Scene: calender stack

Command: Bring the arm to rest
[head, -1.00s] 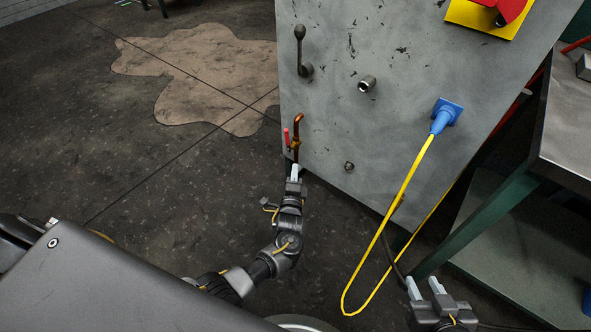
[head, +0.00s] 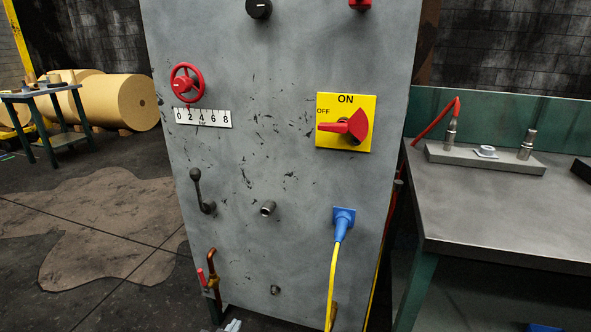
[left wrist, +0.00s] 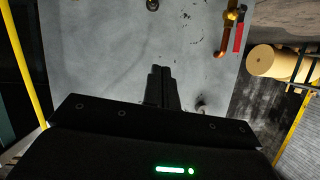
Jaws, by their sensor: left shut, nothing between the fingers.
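My left gripper (head: 233,325) shows only as pale fingertips at the bottom edge of the head view, low in front of the grey cabinet (head: 285,185). In the left wrist view its dark fingers (left wrist: 161,75) are together and empty, pointing at the cabinet's grey face (left wrist: 110,45). The copper pipe (head: 211,262) with a red valve handle (head: 201,277) is just left of and above the fingertips. In the left wrist view the red handle (left wrist: 239,37) is at upper right, apart from the fingers. My right gripper is out of view.
The cabinet bears a red handwheel (head: 186,84), a black lever (head: 199,190), a red rotary switch (head: 345,127) pointing at OFF, and a blue plug (head: 343,226) with yellow cable. A metal workbench (head: 500,210) stands right. Floor (head: 130,305) at left is open.

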